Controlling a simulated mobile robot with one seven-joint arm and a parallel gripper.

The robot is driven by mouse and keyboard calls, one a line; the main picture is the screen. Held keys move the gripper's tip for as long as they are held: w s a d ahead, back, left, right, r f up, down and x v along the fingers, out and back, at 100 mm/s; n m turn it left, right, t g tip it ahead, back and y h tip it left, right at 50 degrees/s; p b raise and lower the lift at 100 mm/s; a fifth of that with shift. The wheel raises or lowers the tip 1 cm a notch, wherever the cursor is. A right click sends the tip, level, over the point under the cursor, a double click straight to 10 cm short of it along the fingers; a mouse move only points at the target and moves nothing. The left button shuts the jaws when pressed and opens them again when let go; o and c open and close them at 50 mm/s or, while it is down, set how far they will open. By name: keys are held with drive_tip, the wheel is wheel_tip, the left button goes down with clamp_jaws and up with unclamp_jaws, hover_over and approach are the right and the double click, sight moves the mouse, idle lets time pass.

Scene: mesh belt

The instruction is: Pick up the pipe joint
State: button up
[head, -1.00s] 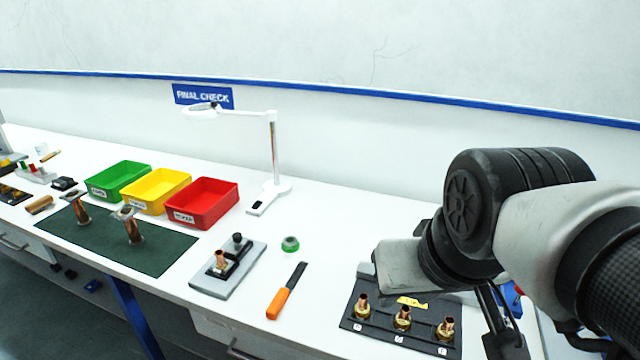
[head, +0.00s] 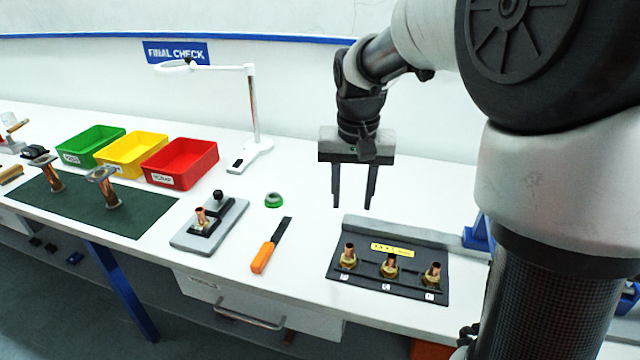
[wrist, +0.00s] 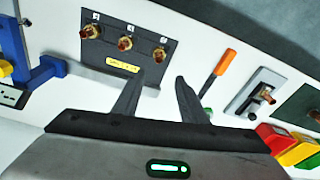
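Three copper-and-brass pipe joints stand upright in a row on a black holder (head: 350,228): left (head: 348,256), middle (head: 389,265) and right (head: 432,274). They also show in the wrist view, the middle one (wrist: 125,43) among them. Another copper joint (head: 201,217) sits in a grey fixture (head: 228,226). Which one the task means is not clear. My gripper (head: 353,205) is open and empty, fingers pointing down, above the table behind the holder's left part. In the wrist view the open fingers (wrist: 160,78) touch no joint.
An orange-handled tool (head: 265,255) and a green ring (head: 273,200) lie left of the holder. Red (head: 182,183), yellow and green bins stand further left, behind a dark green mat (head: 140,222) with taller copper pieces. A white lamp (head: 250,110) rises behind.

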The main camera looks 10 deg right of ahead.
hover_over(350, 246)
drive_tip(key=f, duration=1.1)
drive_tip(key=shift+s+a+f, duration=0.3)
drive_tip(key=shift+s+f, duration=0.05)
drive_tip(key=shift+s, duration=0.05)
drive_tip(key=shift+w+d+f+b, duration=0.1)
drive_tip(key=shift+w+f, duration=0.05)
drive_tip(key=shift+f, duration=0.75)
drive_tip(key=shift+w+d+f+b, duration=0.1)
drive_tip(key=shift+w+f, duration=0.05)
drive_tip(key=shift+f, duration=0.75)
drive_tip(key=shift+w+d+f+b, duration=0.1)
drive_tip(key=shift+w+f, duration=0.05)
drive_tip(key=shift+f, duration=0.75)
clamp_jaws()
